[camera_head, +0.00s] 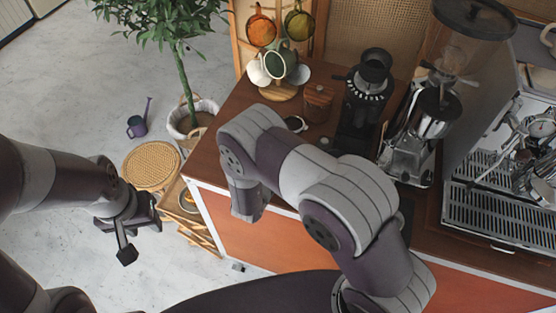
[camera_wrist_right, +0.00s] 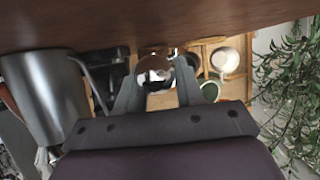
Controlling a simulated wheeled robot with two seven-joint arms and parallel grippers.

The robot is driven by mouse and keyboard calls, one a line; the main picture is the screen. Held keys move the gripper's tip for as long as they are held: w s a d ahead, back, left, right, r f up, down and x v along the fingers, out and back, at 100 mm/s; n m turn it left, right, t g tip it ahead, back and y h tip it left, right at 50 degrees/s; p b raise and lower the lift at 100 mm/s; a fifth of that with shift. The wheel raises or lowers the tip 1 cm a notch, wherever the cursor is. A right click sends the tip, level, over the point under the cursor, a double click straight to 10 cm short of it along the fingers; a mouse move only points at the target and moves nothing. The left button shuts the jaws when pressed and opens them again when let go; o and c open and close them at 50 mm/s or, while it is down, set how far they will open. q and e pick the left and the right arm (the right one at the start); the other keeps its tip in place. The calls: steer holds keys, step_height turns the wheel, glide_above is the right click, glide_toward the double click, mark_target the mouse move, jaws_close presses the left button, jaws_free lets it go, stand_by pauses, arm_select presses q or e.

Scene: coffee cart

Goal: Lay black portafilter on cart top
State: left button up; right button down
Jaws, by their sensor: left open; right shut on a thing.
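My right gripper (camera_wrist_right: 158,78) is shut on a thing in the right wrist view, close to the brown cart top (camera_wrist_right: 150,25). A round shiny metal part, which looks like the black portafilter (camera_wrist_right: 153,68), shows between its fingers; its handle is not clear. In the head view my right arm reaches over the cart top (camera_head: 232,103) and hides that gripper. A small black and white thing (camera_head: 295,124) peeks out behind the arm; I cannot tell if it is the portafilter. My left gripper (camera_head: 140,235) is open and empty, left of the cart.
Behind the arm stand a mug tree (camera_head: 279,92), a wooden canister (camera_head: 318,101), a black grinder (camera_head: 364,95) and the espresso machine (camera_head: 500,205). A metal pitcher (camera_wrist_right: 45,95) is close to the right gripper. A wicker stool (camera_head: 151,165) stands left of the cart.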

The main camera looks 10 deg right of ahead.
step_height(320, 180, down, 2)
steer(key=shift+a+f+b, duration=0.1)
steer(key=shift+b, duration=0.45)
arm_select(q)
steer(key=shift+s+f, duration=0.1)
steer(key=shift+f, duration=0.85)
arm_select(e)
steer(key=shift+s+f, duration=0.2)
steer(key=c, duration=0.6)
jaws_free()
steer(key=shift+a, duration=0.1)
steer(key=shift+s, duration=0.1)
arm_select(q)
steer(key=shift+f+b, duration=0.95)
arm_select(e)
steer(key=v, duration=1.2)
steer(key=shift+s+a+f, duration=0.1)
steer(key=shift+s+a, duration=0.15)
steer(key=shift+s, duration=0.05)
